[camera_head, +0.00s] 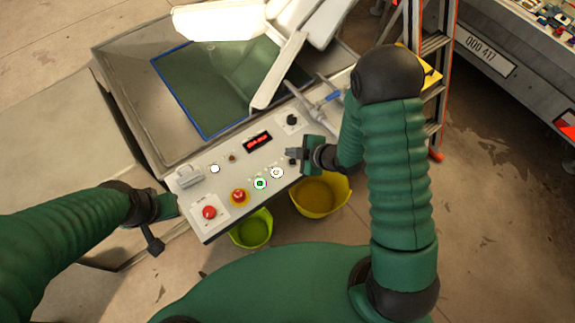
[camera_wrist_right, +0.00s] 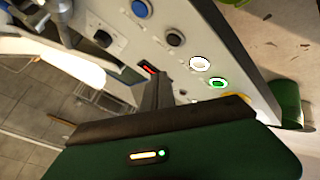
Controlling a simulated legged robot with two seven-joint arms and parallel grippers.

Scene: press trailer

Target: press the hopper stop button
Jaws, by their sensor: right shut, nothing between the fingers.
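The grey control panel (camera_head: 222,160) carries a row of buttons; its labels are too small to read, so I cannot tell which is hopper stop. The right wrist view shows the white button (camera_wrist_right: 200,64), the green button (camera_wrist_right: 218,83), a black button (camera_wrist_right: 175,39) and a blue button (camera_wrist_right: 141,8). My right gripper (camera_head: 294,154) is shut and empty above the panel's right end. My left gripper (camera_head: 166,207) is beside its left edge, jaws unclear.
A red digital display (camera_head: 257,141) is on the panel. A blue-edged screen (camera_head: 200,95) and white hopper parts (camera_head: 220,20) lie behind. A green bucket (camera_head: 252,230) and a yellow bucket (camera_head: 318,196) stand below. A ladder (camera_head: 437,42) is at right.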

